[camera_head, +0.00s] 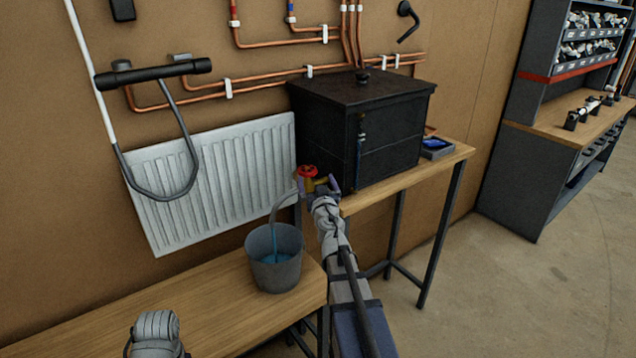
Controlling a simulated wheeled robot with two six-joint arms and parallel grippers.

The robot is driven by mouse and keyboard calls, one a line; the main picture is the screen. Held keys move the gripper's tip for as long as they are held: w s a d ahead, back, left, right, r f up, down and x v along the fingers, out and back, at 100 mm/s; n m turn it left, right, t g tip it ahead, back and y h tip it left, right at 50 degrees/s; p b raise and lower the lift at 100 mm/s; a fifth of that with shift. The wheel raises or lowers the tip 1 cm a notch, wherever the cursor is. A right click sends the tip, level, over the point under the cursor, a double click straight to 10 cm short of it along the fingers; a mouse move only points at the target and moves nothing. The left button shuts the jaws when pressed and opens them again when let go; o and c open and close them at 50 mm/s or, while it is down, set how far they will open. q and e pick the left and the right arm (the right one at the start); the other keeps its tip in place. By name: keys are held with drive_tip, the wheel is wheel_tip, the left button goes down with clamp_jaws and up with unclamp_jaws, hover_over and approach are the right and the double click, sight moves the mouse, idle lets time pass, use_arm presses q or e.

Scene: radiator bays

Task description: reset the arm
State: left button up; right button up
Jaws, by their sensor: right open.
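My right gripper (320,185) is open at the front left corner of the black tank, close to a valve with a red handle (307,171). Its jaws are on either side of brass-coloured parts by the valve; I cannot tell whether they touch. My right arm reaches up to it from the bottom of the picture. Part of my left arm shows at the bottom left, with its gripper out of view. A grey bucket (262,272) stands on the wooden bench, and a curved pale spout or stream comes down into it from the valve side. Blue water shows inside.
The black tank (390,148) stands on a wooden table (408,184) with a small blue-lined tray (437,148). A white radiator (235,165) and copper pipes (275,82) are on the wall. A shelf unit (530,180) stands at right. The floor between is clear.

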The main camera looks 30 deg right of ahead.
idle(0.4)
drive_tip(key=s+a+f+n+g+y, duration=0.1)
drive_tip(key=s+a+f+g, duration=0.4)
drive_tip(key=a+f, duration=0.45)
drive_tip(key=s+a+f+g, duration=0.5)
drive_tip(key=s+a+f, duration=0.1)
drive_tip(key=a, duration=0.6)
drive_tip(key=s+a+f+n+g+y, duration=0.2)
drive_tip(key=s+a+f+n+g, duration=0.1)
drive_tip(key=s+a, duration=0.5)
drive_tip(key=s+a+f+n+g+y, duration=0.2)
drive_tip(key=s+a+f+n+g, duration=0.1)
drive_tip(key=s+a, duration=0.5)
drive_tip(key=shift+s+a+f+n+g+y, duration=0.15)
drive_tip(key=shift+s+a+n+g+y, duration=0.2)
drive_tip(key=shift+a+n, duration=0.25)
